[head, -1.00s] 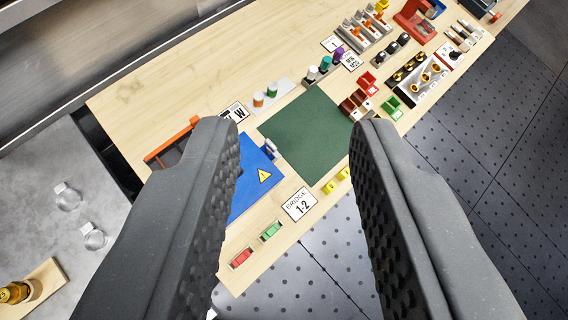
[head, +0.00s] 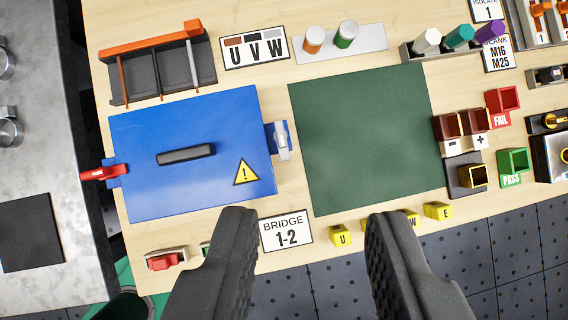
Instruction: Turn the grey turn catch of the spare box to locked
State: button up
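The spare box has a blue lid (head: 200,120) with a black handle (head: 186,154) and a yellow warning triangle. A grey turn catch (head: 282,141) sits on a blue tab at the box's right side, its lever pointing roughly along the box's edge. A red catch (head: 104,173) sticks out from the left side. My gripper (head: 312,225) is open and empty, its fingers below the box and the green mat in the picture, apart from the catch. Whether the grey catch is locked I cannot tell.
A green mat (head: 362,135) lies right of the catch. A BRIDGE 1-2 sign (head: 286,230) and yellow blocks (head: 438,210) line the front edge. An orange-handled rack (head: 158,65) stands behind the box. Red and green holders (head: 513,160) stand at the right.

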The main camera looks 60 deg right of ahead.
aim_at(283, 144)
jog(key=w+a+f+p, duration=0.1)
jog(key=f, duration=0.7)
jog(key=w+f+n+g+p, duration=0.1)
jog(key=f+p, duration=0.1)
jog(key=f, duration=0.6)
jog(key=w+a+f+n+g+p, duration=0.1)
jog(key=f, duration=0.8)
jog(key=shift+w+a+y, duration=0.3)
jog(key=shift+w, duration=0.1)
jog(key=shift+r, duration=0.1)
grip_shut()
jog(key=shift+a+r, duration=0.15)
jog(key=shift+a, duration=0.3)
jog(key=shift+d, duration=0.3)
